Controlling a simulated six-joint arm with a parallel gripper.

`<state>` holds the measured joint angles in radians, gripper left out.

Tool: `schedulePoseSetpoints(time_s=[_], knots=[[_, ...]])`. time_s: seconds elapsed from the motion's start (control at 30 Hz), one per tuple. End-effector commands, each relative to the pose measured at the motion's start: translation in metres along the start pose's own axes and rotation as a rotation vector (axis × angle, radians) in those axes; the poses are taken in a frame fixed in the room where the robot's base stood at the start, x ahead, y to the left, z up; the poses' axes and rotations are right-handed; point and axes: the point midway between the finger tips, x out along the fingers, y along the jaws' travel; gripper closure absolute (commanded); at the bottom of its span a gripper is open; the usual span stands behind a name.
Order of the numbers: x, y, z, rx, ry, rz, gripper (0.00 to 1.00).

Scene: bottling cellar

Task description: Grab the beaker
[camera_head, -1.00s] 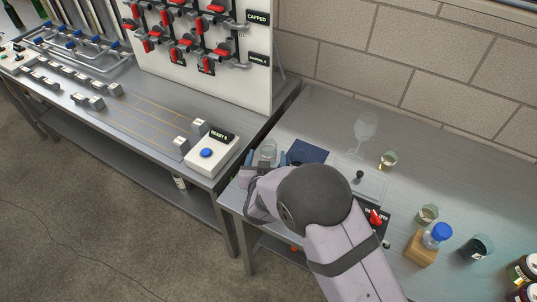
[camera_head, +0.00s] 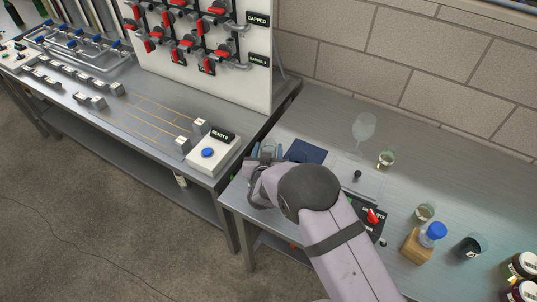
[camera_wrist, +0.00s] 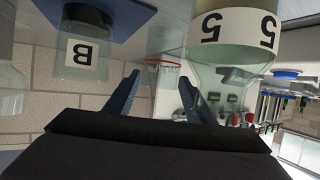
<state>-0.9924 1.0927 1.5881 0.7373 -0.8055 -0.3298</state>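A clear glass beaker (camera_head: 267,147) stands near the left end of the right bench in the head view, partly hidden behind my gripper. My gripper (camera_head: 266,151) is low at it, with blue fingers showing about its two sides; contact cannot be made out. In the wrist view my gripper (camera_wrist: 160,98) has its two fingers well apart. A faint clear shape with a red ring and fine marks (camera_wrist: 162,64) shows between and beyond the fingers; it may be the beaker.
A dark blue mat (camera_head: 306,151) lies right of the beaker. A wine glass (camera_head: 363,128) and a small glass (camera_head: 386,159) stand farther right. A red-switched box (camera_head: 372,216) is near my arm. The wrist view shows vessels labelled B (camera_wrist: 84,55) and 5 (camera_wrist: 235,30).

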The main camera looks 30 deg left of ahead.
Motion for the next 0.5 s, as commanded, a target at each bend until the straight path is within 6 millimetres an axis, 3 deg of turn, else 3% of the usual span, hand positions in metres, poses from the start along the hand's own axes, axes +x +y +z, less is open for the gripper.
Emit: schedulePoseSetpoints(time_s=[0.03,0.13,0.17,0.5], knots=[[-0.0001,0.0000,-0.0001,0.000,0.000,0.000,0.63],[-0.0002,0.0000,-0.0002,0.000,0.000,0.000,0.87],[-0.0002,-0.0001,-0.0006,0.000,0.001,0.000,0.90],[-0.0009,-0.0002,-0.0030,0.001,0.002,0.000,0.90]])
